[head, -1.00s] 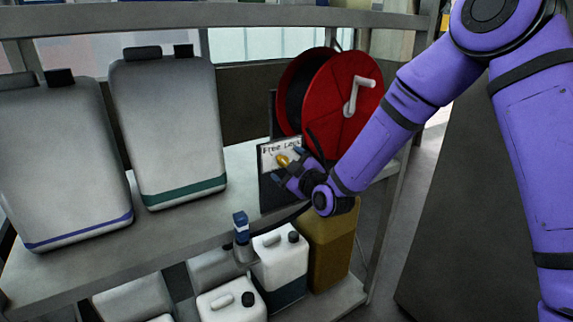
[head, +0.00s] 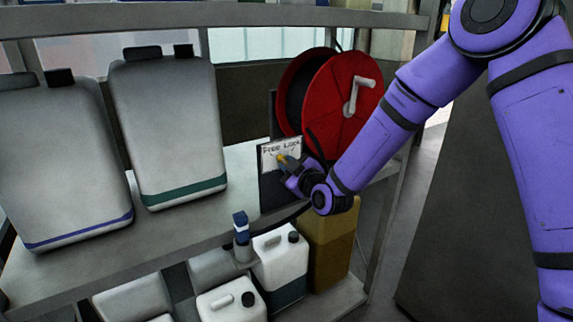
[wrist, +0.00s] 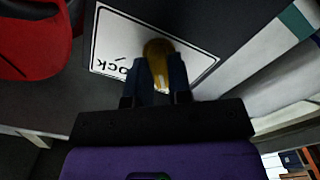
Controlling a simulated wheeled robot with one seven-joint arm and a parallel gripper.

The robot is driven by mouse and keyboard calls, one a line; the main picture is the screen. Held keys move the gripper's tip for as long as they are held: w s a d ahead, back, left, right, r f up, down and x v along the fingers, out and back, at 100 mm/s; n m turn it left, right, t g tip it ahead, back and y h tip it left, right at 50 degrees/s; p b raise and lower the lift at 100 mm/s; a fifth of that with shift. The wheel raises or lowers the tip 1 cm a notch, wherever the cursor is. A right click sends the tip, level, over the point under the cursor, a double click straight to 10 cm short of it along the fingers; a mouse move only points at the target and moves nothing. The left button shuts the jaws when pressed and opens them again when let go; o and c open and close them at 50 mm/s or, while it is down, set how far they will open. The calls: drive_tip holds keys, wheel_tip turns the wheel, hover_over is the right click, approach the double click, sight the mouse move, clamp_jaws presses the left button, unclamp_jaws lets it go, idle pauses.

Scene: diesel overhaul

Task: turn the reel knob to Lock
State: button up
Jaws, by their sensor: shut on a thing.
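The yellow reel knob (head: 281,158) sits on a white label plate (head: 270,153) that reads "Free" at left and "Lock" at right. The plate is on a dark upright panel below the red reel. My gripper (head: 289,167) is shut on the knob, and its fingers hide part of it. In the wrist view the knob (wrist: 158,52) lies between the two dark fingers (wrist: 160,85). The label plate (wrist: 108,38) looks turned over there, with "OCK" visible at lower left. I cannot tell which word the knob points to.
The red reel (head: 345,105) with a pale crank handle stands just above the knob. Two large grey jugs (head: 170,130) stand left on the shelf (head: 240,175). White and amber containers (head: 330,240) sit below. A blue-topped bottle (head: 241,225) is at the shelf's front edge.

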drive_tip(key=m, duration=1.5)
drive_tip(key=shift+w+d, duration=0.1)
drive_tip(key=shift+d, duration=0.05)
drive_tip(key=o, duration=1.5)
drive_tip(key=shift+d, duration=0.1)
drive_tip(key=v, duration=0.7)
